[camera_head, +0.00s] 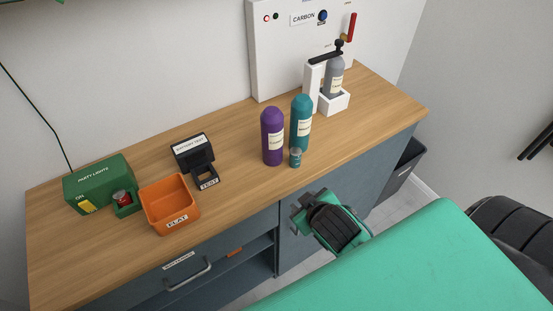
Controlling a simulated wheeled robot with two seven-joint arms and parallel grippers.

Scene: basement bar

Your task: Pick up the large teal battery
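A small teal cylinder with a grey top, which looks like the battery (295,158), stands upright on the wooden counter near its front edge. Right behind it stands a much taller teal bottle (300,122) with a pale label, shaped like a gas cylinder. A tall purple bottle (272,135) stands just left of both. My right gripper (302,208) is in front of the counter, below and apart from the battery. Its fingers are mostly hidden by its own black and teal body, so its opening does not show. My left gripper is not in view.
An orange tray (150,205), a black tester box (190,152) and a green PARTY LIGHTS box (97,180) holding a red item are at left. A grey cylinder (335,78) sits in a white holder before the CARBON panel (280,50). The counter (375,105) is clear at right.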

